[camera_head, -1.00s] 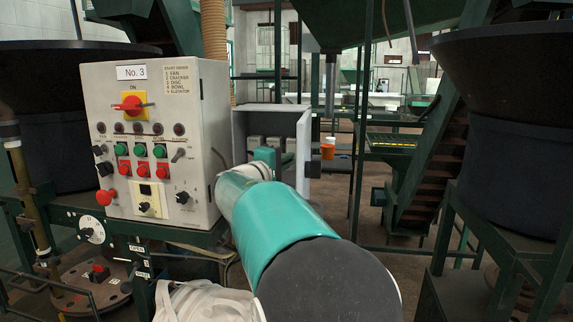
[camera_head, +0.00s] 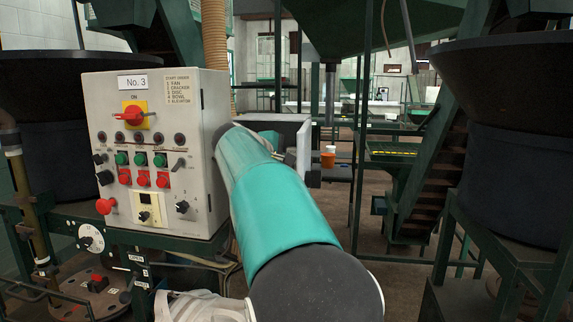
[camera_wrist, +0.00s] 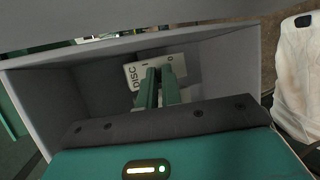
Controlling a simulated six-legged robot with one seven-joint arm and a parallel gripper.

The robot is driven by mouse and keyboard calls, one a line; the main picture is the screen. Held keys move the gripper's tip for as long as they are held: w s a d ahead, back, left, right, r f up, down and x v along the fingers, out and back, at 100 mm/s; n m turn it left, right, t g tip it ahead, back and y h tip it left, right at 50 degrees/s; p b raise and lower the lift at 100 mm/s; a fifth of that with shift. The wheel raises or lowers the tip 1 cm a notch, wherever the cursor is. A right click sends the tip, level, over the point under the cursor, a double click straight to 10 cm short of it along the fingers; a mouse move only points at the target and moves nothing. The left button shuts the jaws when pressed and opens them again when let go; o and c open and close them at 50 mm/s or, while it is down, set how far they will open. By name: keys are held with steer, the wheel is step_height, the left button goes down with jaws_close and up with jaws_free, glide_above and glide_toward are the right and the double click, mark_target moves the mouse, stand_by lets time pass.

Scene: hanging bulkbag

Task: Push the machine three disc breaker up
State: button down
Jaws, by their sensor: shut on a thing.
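The disc breaker (camera_wrist: 133,74) is a pale unit labelled "DISC", with "I" and "O" marks. It sits on the back wall inside a grey open box (camera_wrist: 95,88) in the wrist view. My gripper (camera_wrist: 158,72) reaches into this box, its two green fingers close together at the breaker's face. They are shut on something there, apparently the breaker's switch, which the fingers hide. In the head view the grey box (camera_head: 287,128) stands behind the No. 3 control panel (camera_head: 215,110). My arm covers the breakers and most of the box's inside there.
The control panel with its buttons and knobs stands close to the left of my arm. A white bulk bag (camera_head: 200,306) hangs low in front and shows at the right of the wrist view (camera_wrist: 298,75). An orange pot (camera_head: 328,158) is right of the box.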

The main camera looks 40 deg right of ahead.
steer(key=c, duration=1.9)
jaws_free()
steer(key=v, duration=1.3)
steer(key=shift+s+a+r, duration=0.1)
steer(key=shift+a+r, duration=0.05)
steer(key=shift+a, duration=0.2)
